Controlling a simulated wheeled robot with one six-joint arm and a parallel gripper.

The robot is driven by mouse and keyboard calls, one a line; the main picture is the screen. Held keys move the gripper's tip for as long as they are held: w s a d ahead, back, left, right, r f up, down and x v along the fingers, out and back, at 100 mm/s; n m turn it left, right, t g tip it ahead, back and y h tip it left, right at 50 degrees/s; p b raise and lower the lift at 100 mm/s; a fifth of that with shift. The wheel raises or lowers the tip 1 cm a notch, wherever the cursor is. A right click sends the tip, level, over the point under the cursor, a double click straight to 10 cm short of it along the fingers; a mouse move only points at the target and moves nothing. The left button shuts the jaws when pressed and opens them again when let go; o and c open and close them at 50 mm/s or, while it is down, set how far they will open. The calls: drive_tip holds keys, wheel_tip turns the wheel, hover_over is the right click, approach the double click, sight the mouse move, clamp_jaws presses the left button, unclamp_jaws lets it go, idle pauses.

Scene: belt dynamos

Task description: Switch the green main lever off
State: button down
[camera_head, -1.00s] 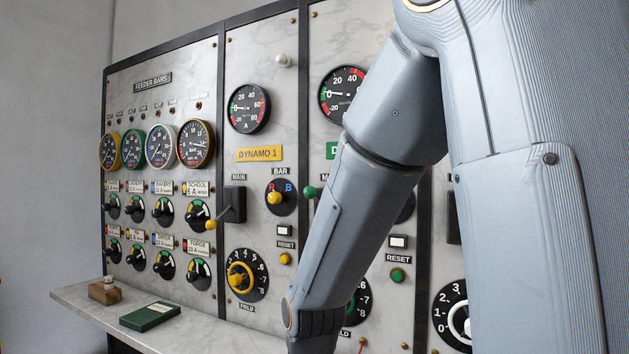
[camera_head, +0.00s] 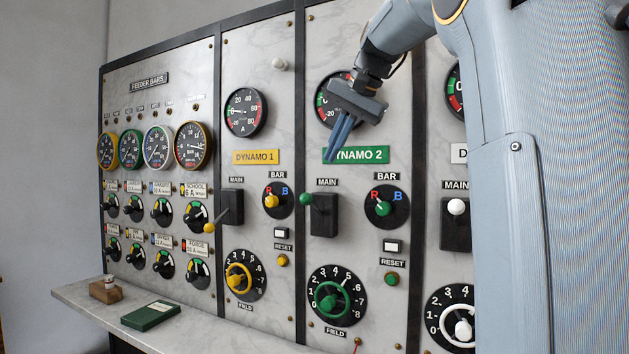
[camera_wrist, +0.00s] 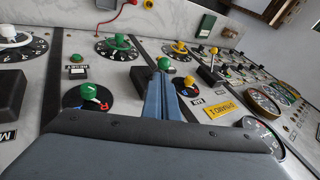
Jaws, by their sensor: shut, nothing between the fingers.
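The green main lever (camera_head: 306,199) is on the Dynamo 2 panel, its round green knob at the upper left of a black switch box (camera_head: 324,215) under a MAIN label. In the wrist view the green knob (camera_wrist: 164,63) shows just beyond my fingertips. My gripper (camera_head: 332,157) is shut and empty, its blue fingers pointing down in front of the green DYNAMO 2 plate (camera_head: 365,155), above the lever and apart from it in the head view. In the wrist view its fingertips (camera_wrist: 160,78) overlap the box, so I cannot tell the depth gap.
The Dynamo 1 main lever (camera_head: 209,228), with a yellow knob tilted down, is to the left. The green bar selector (camera_head: 383,208) and white-knobbed lever (camera_head: 457,207) are to the right. Below is the green field dial (camera_head: 330,300). A marble shelf (camera_head: 215,330) juts out at lower left.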

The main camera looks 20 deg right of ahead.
sight(309, 194)
drive_tip(key=r, duration=0.3)
drive_tip(key=shift+s+d, duration=0.25)
drive_tip(key=shift+s, duration=0.05)
drive_tip(key=shift+f, duration=0.1)
drive_tip(key=p+x, duration=0.4)
drive_tip(key=x, duration=1)
drive_tip(key=shift+w+a, duration=0.15)
drive_tip(key=shift+w, duration=0.05)
